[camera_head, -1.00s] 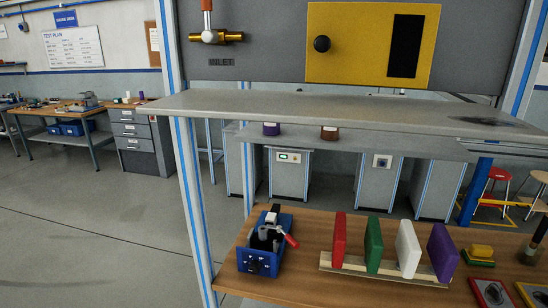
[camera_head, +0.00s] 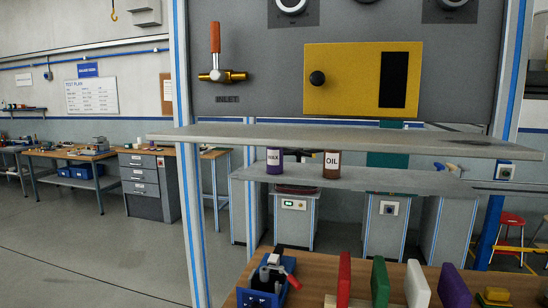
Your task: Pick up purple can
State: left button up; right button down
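The purple can (camera_head: 274,162) has a white label reading "WAX" and stands upright on a grey lower shelf. Its top is partly hidden by the upper shelf board in front. A brown can (camera_head: 331,165) labelled "OIL" stands to its right on the same shelf, with a gap between them. Neither of my grippers is in view.
The grey upper shelf (camera_head: 350,140) crosses in front of and above the lower shelf (camera_head: 400,181). A wooden table (camera_head: 325,268) below holds a blue vise (camera_head: 262,284) and upright coloured blocks. A blue-striped post (camera_head: 190,220) stands at the left.

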aim_at(275, 155)
jog(key=j+u, duration=0.85)
jog(key=i+j+u, duration=1.05)
jog(key=i+u, duration=0.2)
jog(key=i+l+z, duration=0.25)
jog(key=i+z, duration=0.15)
jog(key=i+l+z, duration=0.15)
jog(key=i+z, duration=0.65)
jog(key=i+j+z, duration=0.15)
jog(key=i+z, duration=0.25)
jog(key=i+j+z, duration=0.3)
jog(key=i+z, duration=0.15)
jog(key=i+l+z, duration=0.15)
jog(key=i+z, duration=0.15)
jog(key=z, duration=0.15)
jog(key=i+z, duration=0.3)
jog(key=z, duration=0.15)
jog(key=i+z, duration=0.3)
jog(key=z, duration=0.15)
jog(key=i+j+z, duration=0.25)
jog(key=z, duration=0.15)
jog(key=i+j+z, duration=0.25)
jog(key=z, duration=0.2)
jog(key=i, duration=0.05)
